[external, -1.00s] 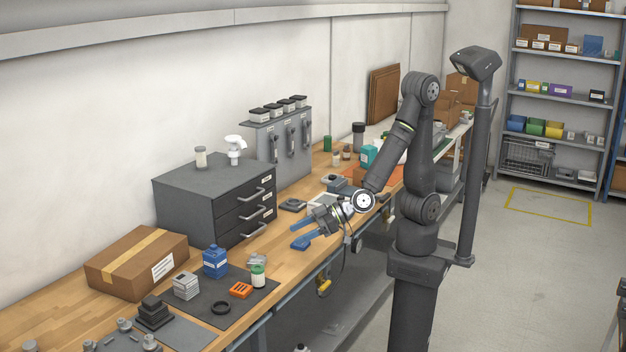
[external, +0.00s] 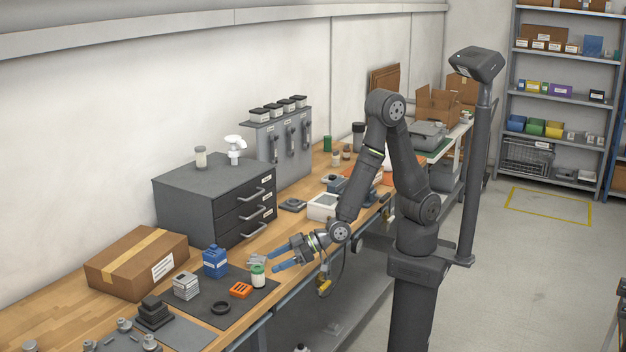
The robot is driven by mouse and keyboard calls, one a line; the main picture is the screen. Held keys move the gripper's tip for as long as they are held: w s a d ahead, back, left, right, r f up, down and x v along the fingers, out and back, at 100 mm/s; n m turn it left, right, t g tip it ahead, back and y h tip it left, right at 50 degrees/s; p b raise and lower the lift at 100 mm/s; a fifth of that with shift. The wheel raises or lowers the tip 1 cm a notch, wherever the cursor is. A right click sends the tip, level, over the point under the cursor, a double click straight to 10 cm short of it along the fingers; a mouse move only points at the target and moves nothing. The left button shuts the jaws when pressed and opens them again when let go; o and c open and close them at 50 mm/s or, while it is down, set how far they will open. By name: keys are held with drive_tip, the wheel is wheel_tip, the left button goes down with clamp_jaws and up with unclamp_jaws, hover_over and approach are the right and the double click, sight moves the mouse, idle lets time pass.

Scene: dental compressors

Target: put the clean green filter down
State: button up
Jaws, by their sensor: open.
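A small white canister with a green top (external: 258,277), the likely green filter, stands upright on the dark mat (external: 242,309) at the bench's front. My gripper (external: 264,264) is open, its blue fingers pointing left and reaching close to the canister's top. I cannot tell whether the fingers touch it or straddle it. No object shows clearly held between the fingers.
An orange block (external: 240,290), a black ring (external: 221,308), a blue container (external: 215,261) and a grey ribbed block (external: 186,286) stand nearby. A cardboard box (external: 137,263) and dark drawer cabinet (external: 203,204) are behind.

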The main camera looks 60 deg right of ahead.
sight(253, 274)
drive_tip(key=x, duration=0.4)
drive_tip(key=shift+w+a, duration=0.15)
drive_tip(key=shift+f+x, duration=0.15)
drive_tip(key=shift+x, duration=1.1)
drive_tip(key=shift+f+x, duration=0.2)
drive_tip(key=shift+x, duration=1.05)
drive_tip(key=c, duration=1.1)
